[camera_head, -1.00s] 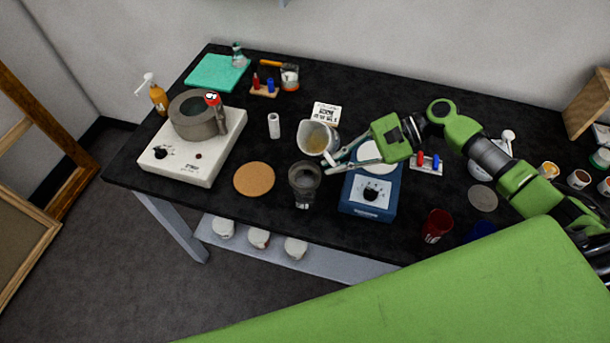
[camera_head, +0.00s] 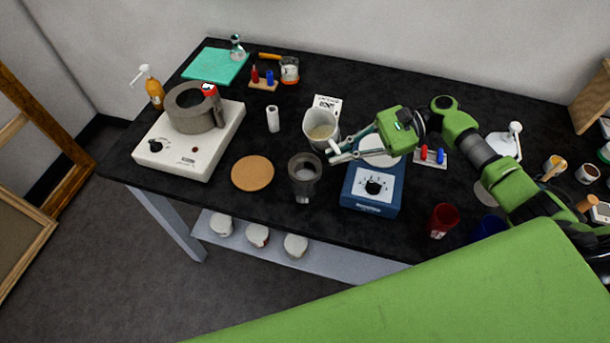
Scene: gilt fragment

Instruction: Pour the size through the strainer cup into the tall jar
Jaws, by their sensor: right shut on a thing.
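A pale jug (camera_head: 316,135) with a cloudy, yellowish liquid inside is held by my right gripper (camera_head: 335,157), which is shut on its handle side. The jug is close to upright, above the table behind a dark grey cup. My left gripper is not in view.
A blue device (camera_head: 372,205) with a dial stands right of the cup, under my right gripper. A cork mat (camera_head: 252,173) and a white hotplate (camera_head: 190,150) with a grey pot (camera_head: 193,112) are to the left. A red cup (camera_head: 443,220) stands at the front right.

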